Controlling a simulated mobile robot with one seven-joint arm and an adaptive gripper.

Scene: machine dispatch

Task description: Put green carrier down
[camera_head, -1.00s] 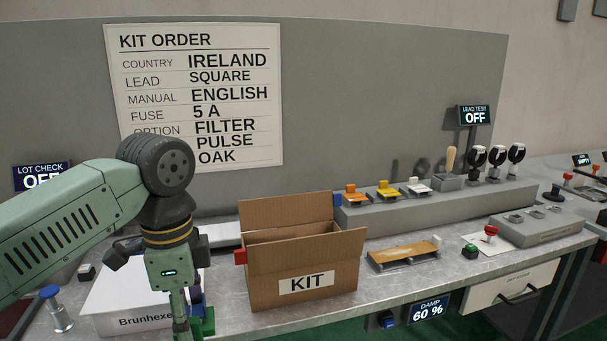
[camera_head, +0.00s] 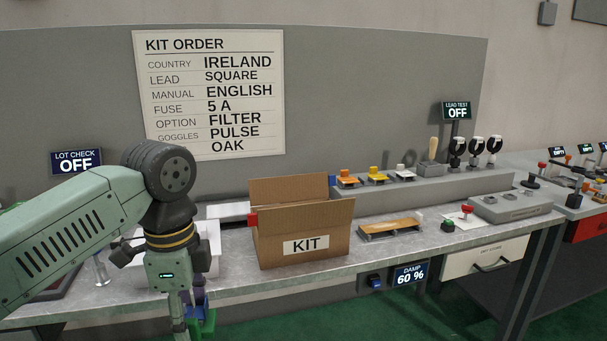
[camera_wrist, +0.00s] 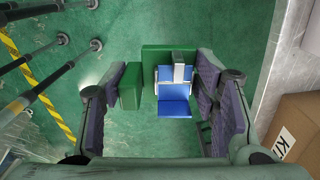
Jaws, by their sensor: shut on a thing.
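My gripper (camera_head: 192,308) is shut on the green carrier (camera_head: 208,322), of which only a small part shows at the bottom of the head view. In the wrist view the green carrier (camera_wrist: 153,66) sits between the two dark finger pads of my gripper (camera_wrist: 160,108), with a blue part (camera_wrist: 174,92) and a small grey piece in it. The carrier hangs over the green floor in front of the bench, clear of the worktop. Its underside is hidden.
The grey bench (camera_head: 340,270) runs behind my gripper. An open cardboard KIT box (camera_head: 290,245) stands near its front edge, with a white box (camera_head: 205,240) to the left. Several dark posts (camera_wrist: 45,60) and a yellow-black floor stripe (camera_wrist: 38,85) lie left in the wrist view.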

